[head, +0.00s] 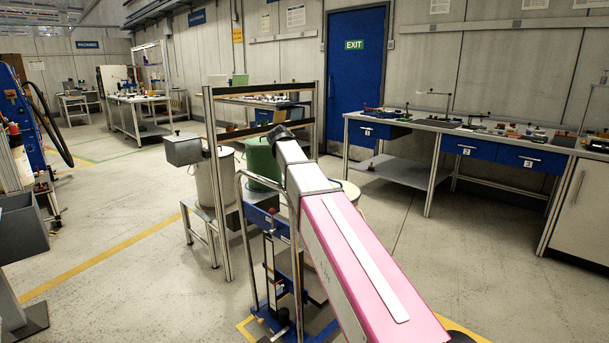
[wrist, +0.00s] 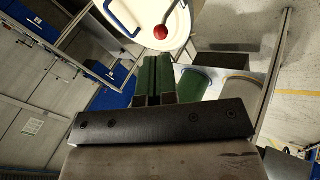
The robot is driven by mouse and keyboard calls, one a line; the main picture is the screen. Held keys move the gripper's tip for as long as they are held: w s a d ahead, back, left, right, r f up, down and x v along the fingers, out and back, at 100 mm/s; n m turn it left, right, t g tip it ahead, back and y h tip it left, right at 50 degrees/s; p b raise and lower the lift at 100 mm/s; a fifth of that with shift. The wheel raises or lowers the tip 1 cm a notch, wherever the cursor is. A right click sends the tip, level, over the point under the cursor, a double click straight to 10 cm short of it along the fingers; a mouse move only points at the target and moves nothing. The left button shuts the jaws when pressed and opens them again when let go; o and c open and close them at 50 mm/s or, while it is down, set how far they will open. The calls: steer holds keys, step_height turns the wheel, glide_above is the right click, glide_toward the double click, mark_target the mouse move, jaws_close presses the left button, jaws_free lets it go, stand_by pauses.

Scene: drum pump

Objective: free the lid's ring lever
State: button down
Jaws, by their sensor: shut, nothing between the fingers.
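In the wrist view, my gripper (wrist: 157,67) has its two green fingers together, with nothing seen between them. A white round lid or drum top (wrist: 180,28) lies ahead of the fingertips at the top of the picture. A grey lever with a red ball knob (wrist: 160,32) crosses it, its knob just beyond the fingertips in the picture. I cannot tell the gap in depth. A blue handle (wrist: 122,18) shows on the left of the white top. In the head view, part of a pale round top (head: 350,190) shows behind my arm; my fingers cannot be made out.
A blue wheeled stand (head: 262,218) is close on the left of my arm. A workbench (head: 460,136) runs along the right wall. Open floor lies left.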

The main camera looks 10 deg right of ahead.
steer(key=s+d+m+t+y, duration=0.1)
steer(key=d+m+y, duration=0.1)
steer(key=d+y, duration=0.4)
steer(key=s+d+m+y, duration=0.2)
steer(key=d+m+y, duration=0.15)
steer(key=d, duration=0.45)
steer(key=shift+n, duration=0.35)
steer(key=x, duration=0.9)
steer(key=shift+w+d+r, duration=0.1)
steer(key=shift+w+r, duration=0.15)
steer(key=shift+w, duration=0.15)
steer(key=a, duration=0.1)
steer(key=w+a, duration=0.1)
steer(key=a, duration=0.1)
steer(key=shift+a+r, duration=0.1)
steer(key=shift+a, duration=0.45)
